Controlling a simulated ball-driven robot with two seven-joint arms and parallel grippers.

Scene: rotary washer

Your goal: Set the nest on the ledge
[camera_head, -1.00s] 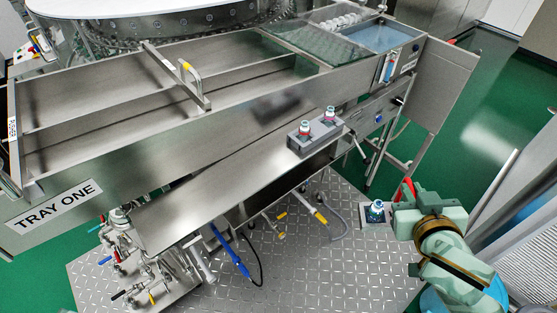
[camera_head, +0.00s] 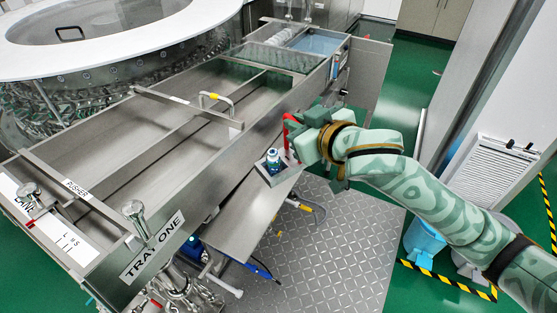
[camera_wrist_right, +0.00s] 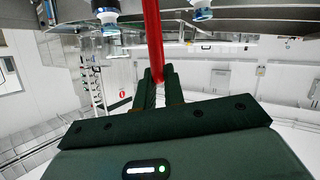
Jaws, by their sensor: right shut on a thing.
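The grey nest (camera_head: 263,171) shows beside my right gripper, over the right end of the steel ledge (camera_head: 232,228). One blue-capped vial (camera_head: 273,157) stands upright in it. Whether the nest touches the ledge is unclear. My right gripper (camera_head: 294,134) is shut on a red handle (camera_head: 288,127), and its arm hides what is behind. In the right wrist view the dark fingers (camera_wrist_right: 158,90) close on the red handle (camera_wrist_right: 153,35), and two vials (camera_wrist_right: 200,10) hang at the top edge. My left gripper is not in view.
Hoses and valves crowd below. The near part of the ledge is bare. Patterned metal floor (camera_head: 340,245) lies to the right.

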